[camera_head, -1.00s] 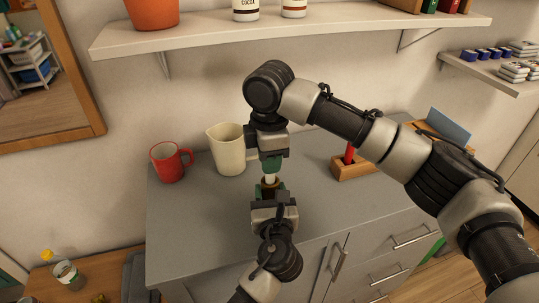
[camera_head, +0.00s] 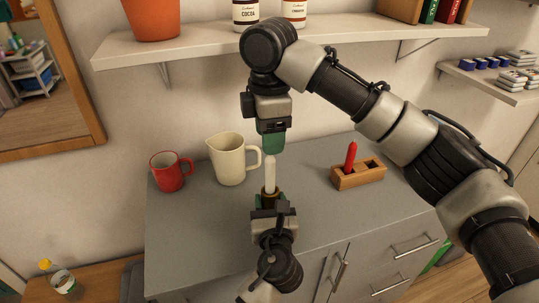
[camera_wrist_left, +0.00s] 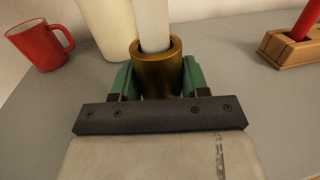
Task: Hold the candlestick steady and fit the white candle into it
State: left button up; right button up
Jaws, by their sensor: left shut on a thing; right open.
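The white candle (camera_head: 269,174) stands upright in the brass candlestick (camera_head: 270,198) on the grey counter. In the left wrist view the candle (camera_wrist_left: 152,25) goes down inside the rim of the candlestick (camera_wrist_left: 158,68). My left gripper (camera_wrist_left: 155,82) is shut on the candlestick, with a green finger on each side; its wrist also shows in the head view (camera_head: 272,212). My right gripper (camera_head: 271,145) is open and empty, pointing down just above the candle's top. The candle's bottom end is hidden inside the candlestick.
A cream pitcher (camera_head: 229,162) and a red mug (camera_head: 170,174) stand left of the candlestick. A wooden block (camera_head: 358,177) with a red candle (camera_head: 351,157) is to the right. A wall shelf (camera_head: 290,36) hangs above, near my right arm.

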jog(key=shift+r, duration=1.7)
pick_arm(q)
jog(key=o, duration=1.1)
